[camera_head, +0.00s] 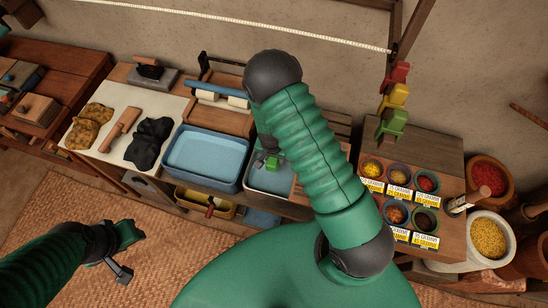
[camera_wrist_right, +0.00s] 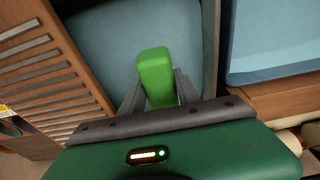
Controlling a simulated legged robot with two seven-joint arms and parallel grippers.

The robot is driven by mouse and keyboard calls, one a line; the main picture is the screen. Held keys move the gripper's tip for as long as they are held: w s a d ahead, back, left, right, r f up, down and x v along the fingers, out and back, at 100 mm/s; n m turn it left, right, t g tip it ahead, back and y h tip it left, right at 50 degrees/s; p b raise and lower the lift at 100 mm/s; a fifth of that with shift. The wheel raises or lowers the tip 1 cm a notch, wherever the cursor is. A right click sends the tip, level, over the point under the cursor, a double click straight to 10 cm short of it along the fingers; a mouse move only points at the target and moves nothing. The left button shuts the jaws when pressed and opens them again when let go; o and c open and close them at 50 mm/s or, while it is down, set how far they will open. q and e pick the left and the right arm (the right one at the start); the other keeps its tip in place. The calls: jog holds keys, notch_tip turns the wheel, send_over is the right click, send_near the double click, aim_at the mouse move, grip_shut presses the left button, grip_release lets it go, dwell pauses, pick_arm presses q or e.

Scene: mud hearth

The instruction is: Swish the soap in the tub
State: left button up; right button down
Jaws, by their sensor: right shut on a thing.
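A bright green bar of soap (camera_wrist_right: 157,75) is held between the two grey fingers of my right gripper (camera_wrist_right: 160,92) in the right wrist view. The gripper is shut on it, over a small blue-grey tub (camera_wrist_right: 105,45). In the head view the tub (camera_head: 262,183) is partly hidden by my right arm, and the soap (camera_head: 271,163) shows as a small green patch. I cannot tell whether the soap touches the water. My left gripper (camera_head: 128,256) is at the lower left above the woven mat, away from the tub; its jaw opening is unclear.
A larger blue tub (camera_head: 188,179) stands just left of the small one. A white cloth (camera_head: 168,97) with dark and brown lumps lies further left. Spice bowls (camera_head: 399,174) with labels stand on the right. A slatted wooden board (camera_wrist_right: 50,75) borders the small tub.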

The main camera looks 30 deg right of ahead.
notch_tip(320, 180, up, 10)
jog(key=p, duration=0.7)
jog(key=shift+f, duration=0.1)
